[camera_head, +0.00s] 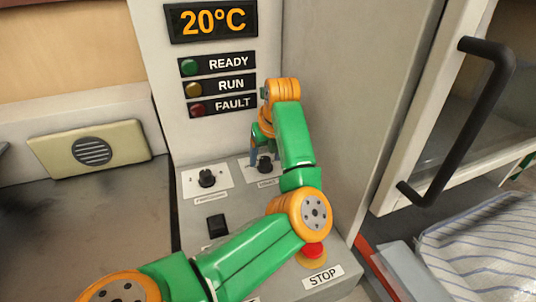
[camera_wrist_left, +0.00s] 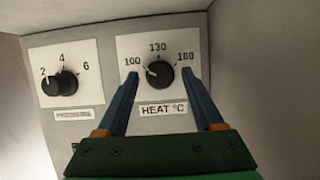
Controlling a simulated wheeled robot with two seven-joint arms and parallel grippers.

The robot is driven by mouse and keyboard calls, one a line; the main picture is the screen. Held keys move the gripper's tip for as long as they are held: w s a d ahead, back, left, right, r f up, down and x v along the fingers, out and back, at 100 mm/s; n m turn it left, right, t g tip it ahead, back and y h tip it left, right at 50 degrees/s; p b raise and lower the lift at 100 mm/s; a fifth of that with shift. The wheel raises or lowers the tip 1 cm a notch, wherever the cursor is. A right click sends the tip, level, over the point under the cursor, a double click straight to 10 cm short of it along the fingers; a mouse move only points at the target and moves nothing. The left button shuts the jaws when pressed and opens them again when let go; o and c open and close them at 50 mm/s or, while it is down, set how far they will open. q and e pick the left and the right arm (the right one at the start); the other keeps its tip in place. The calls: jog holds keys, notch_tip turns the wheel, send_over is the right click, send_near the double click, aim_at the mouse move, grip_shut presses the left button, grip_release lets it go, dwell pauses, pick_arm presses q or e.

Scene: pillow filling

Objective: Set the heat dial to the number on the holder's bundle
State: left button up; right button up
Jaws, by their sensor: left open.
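The heat dial (camera_wrist_left: 159,74) is a black knob on a white plate marked 100, 130, 160 and HEAT °C. Its pale mark points left, toward the 100. In the head view the heat dial (camera_head: 265,163) is partly hidden by my left gripper (camera_head: 262,150). In the left wrist view my left gripper (camera_wrist_left: 161,80) is open, its two blue fingers spread on either side of the dial. I cannot tell whether they touch it. No holder's bundle is recognisable in these views. My right gripper is not in view.
A second dial (camera_wrist_left: 62,83), marked 2, 4, 6, sits left of the heat dial. A red stop button (camera_head: 313,251) and a black switch (camera_head: 216,225) are on the panel. The display (camera_head: 211,21) reads 20°C. A black door handle (camera_head: 470,120) and striped fabric (camera_head: 490,245) are at right.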

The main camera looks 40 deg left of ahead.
pick_arm(q)
jog(key=shift+a+f, duration=0.15)
jog(key=shift+f, duration=0.1)
jog(key=shift+r, duration=0.1)
grip_shut()
